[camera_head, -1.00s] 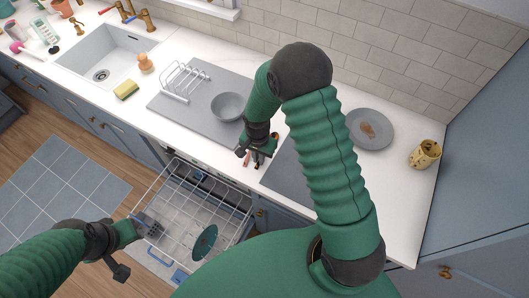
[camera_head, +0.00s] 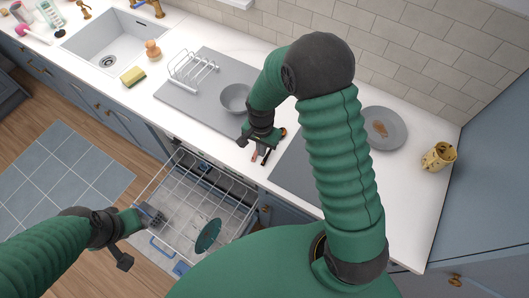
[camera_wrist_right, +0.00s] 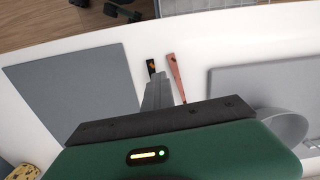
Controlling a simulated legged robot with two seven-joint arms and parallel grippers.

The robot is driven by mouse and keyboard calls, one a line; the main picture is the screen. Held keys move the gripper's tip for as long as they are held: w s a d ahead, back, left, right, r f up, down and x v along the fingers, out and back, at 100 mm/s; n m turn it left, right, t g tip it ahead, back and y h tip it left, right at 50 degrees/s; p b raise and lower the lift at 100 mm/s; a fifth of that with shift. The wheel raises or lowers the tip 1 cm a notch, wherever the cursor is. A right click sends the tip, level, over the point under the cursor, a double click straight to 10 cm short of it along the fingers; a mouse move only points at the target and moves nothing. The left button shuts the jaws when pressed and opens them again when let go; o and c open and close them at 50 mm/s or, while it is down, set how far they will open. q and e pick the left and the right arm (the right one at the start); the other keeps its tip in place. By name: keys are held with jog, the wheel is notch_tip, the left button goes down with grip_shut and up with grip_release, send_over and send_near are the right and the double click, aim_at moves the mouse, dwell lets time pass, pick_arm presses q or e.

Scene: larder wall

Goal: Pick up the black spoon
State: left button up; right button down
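A narrow black utensil with an orange mark (camera_wrist_right: 151,68), which looks like the black spoon, lies on the white counter in the right wrist view. Its other part is hidden behind my gripper. A reddish utensil (camera_wrist_right: 175,73) lies beside it. My right gripper (camera_wrist_right: 157,92) points down at the black utensil, its grey fingers close together in the picture; whether they grip it is unclear. In the head view my right gripper (camera_head: 261,155) is over the counter's front strip. My left gripper (camera_head: 152,216) is at the dishwasher rack; its fingers are unclear.
A grey bowl (camera_head: 236,98) stands on a grey mat (camera_head: 190,103) behind my right gripper. A dark grey panel (camera_head: 295,170) lies to its right. The open dishwasher rack (camera_head: 180,215) is below. A grey plate (camera_head: 391,122) and yellow mug (camera_head: 438,157) stand farther right.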

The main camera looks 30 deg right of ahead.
jog(key=s+a+r+b, duration=0.2)
jog(key=a+b, duration=0.1)
jog(key=a, duration=1.2)
jog(key=c, duration=2.1)
grip_release()
jog(key=shift+c, duration=0.2)
jog(key=shift+o, duration=1.2)
jog(key=shift+d, duration=0.1)
jog(key=o, duration=1.5)
jog(key=shift+c, duration=0.2)
